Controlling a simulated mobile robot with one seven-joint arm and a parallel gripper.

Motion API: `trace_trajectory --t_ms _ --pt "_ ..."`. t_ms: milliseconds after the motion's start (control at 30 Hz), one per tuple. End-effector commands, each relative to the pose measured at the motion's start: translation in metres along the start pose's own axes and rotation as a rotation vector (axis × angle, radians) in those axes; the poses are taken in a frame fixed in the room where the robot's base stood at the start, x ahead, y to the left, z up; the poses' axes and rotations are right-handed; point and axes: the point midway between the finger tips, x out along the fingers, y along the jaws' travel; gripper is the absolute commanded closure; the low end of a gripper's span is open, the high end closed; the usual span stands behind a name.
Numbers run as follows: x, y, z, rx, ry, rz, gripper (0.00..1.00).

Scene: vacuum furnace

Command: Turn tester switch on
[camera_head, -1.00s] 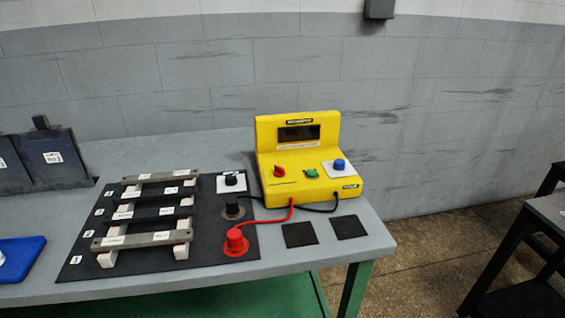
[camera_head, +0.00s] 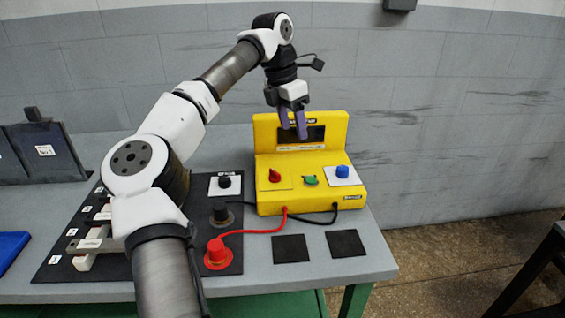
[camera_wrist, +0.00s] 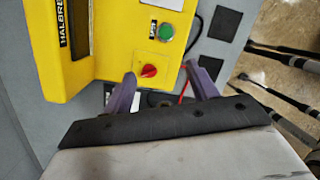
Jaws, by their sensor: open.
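The yellow tester (camera_head: 310,186) stands on the grey table, with a dark display on its upright back. On its sloped front are a red switch (camera_head: 275,175), a green button (camera_head: 311,180) and a blue knob (camera_head: 342,171) on a white plate. My gripper (camera_head: 293,135) hangs above the tester, its purple fingers pointing down in front of the display. It is open and empty. In the wrist view the red switch (camera_wrist: 149,71) lies just beyond and between the fingertips (camera_wrist: 166,84), apart from them. The green button (camera_wrist: 166,32) also shows there.
A red plug (camera_head: 217,252) and a black plug (camera_head: 222,212) sit on the black mat, with cables to the tester. Two dark pads (camera_head: 291,249) lie in front. My arm hides part of the rack of bars (camera_head: 80,245).

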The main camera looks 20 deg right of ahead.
Motion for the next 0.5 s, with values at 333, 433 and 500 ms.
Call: trace_trajectory --t_ms 333,433,500 --pt "-0.007 0.027 -0.039 -0.087 0.192 0.098 0.42" --pt "0.009 0.028 -0.043 -0.087 0.191 0.094 0.42" --pt "0.023 0.029 -0.045 -0.085 0.190 0.094 0.42"
